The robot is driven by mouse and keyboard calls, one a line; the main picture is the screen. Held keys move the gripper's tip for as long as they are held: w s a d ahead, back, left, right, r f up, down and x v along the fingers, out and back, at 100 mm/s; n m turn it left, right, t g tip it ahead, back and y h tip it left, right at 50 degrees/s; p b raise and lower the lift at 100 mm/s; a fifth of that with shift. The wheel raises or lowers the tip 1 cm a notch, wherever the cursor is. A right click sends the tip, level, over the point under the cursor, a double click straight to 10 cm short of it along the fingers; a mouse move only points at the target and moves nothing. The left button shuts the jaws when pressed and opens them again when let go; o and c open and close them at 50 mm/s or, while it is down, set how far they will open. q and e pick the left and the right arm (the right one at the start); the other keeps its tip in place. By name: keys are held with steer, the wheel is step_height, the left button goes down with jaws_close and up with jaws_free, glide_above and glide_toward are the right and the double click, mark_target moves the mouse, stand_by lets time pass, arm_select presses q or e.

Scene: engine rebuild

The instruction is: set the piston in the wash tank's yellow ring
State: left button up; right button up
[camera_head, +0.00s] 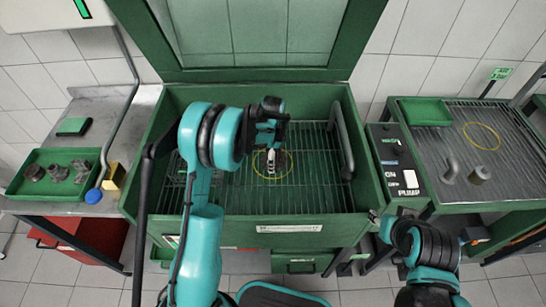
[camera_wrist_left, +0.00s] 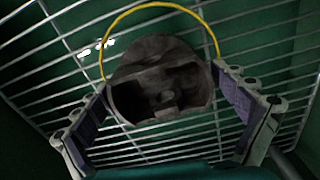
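The dark grey piston (camera_wrist_left: 160,85) sits between the two finger pads of my left gripper (camera_wrist_left: 162,108) in the left wrist view, its hollow side facing the camera. Both pads meet its sides. The yellow ring (camera_wrist_left: 160,5) lies on the tank's wire rack behind the piston, which covers its lower part. In the head view, my left gripper (camera_head: 271,165) points down inside the wash tank (camera_head: 310,229), over the yellow ring (camera_head: 254,167). The piston is mostly hidden there. Whether it touches the rack is unclear. My right gripper (camera_head: 475,238) is at the lower right, its fingers unclear.
The tank's lid (camera_head: 250,75) stands open behind. A pump switch box (camera_head: 400,165) adjoins its right wall. A draining table at right holds a second yellow ring (camera_head: 482,136) and two grey parts (camera_head: 479,175). A green tray (camera_head: 50,188) with several parts is at left.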

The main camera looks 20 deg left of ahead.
arm_select(q)
steer(key=shift+r, duration=0.15)
arm_select(e)
steer(key=shift+r, duration=0.15)
arm_select(q)
steer(key=shift+r+p, duration=0.3)
steer(key=shift+r, duration=0.05)
step_height(320, 180, up, 12)
steer(key=f+p, duration=0.1)
steer(key=p, duration=0.3)
steer(key=s+r+n+t, duration=0.3)
steer(key=s+r+n, duration=0.4)
steer(key=s+r, duration=0.55)
steer(key=s+n+t, duration=0.4)
steer(key=s+n, duration=0.5)
steer(key=s, duration=0.4)
steer(key=shift+s, duration=0.2)
arm_select(e)
step_height(320, 180, up, 4)
steer(key=shift+r, duration=0.1)
arm_select(q)
steer(key=shift+a+r, duration=0.1)
arm_select(e)
steer(key=shift+o, duration=0.2)
steer(key=shift+w, duration=0.1)
